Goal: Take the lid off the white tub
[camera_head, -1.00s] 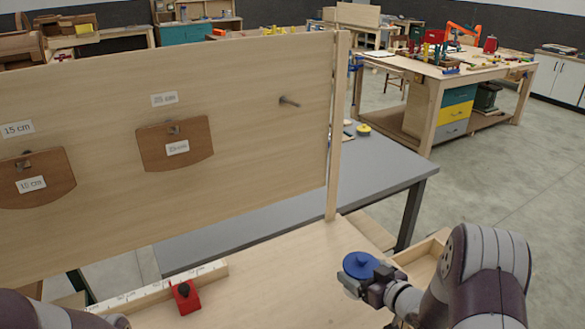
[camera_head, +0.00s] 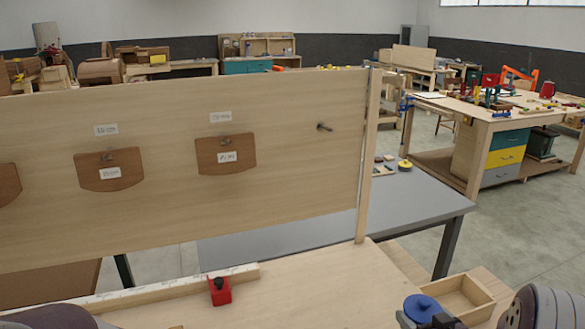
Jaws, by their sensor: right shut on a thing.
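A blue round lid (camera_head: 423,306) with a small knob shows at the bottom edge, right of the middle. Under it only a little of a pale tub shows, cut off by the frame. My right gripper (camera_head: 440,322) is at the right side of the lid and tub, shut on what seems to be the white tub; the fingertips are mostly hidden. The lid looks seated on the tub. My left arm is partly in view at the lower left, but its gripper is not visible.
A red block (camera_head: 219,290) with a black knob stands by a pale wooden rail (camera_head: 140,294). An upright panel (camera_head: 290,130) with hanging brown plates borders the bench's back. An open wooden tray (camera_head: 473,294) lies right of the lid. The bench (camera_head: 320,285) is clear between.

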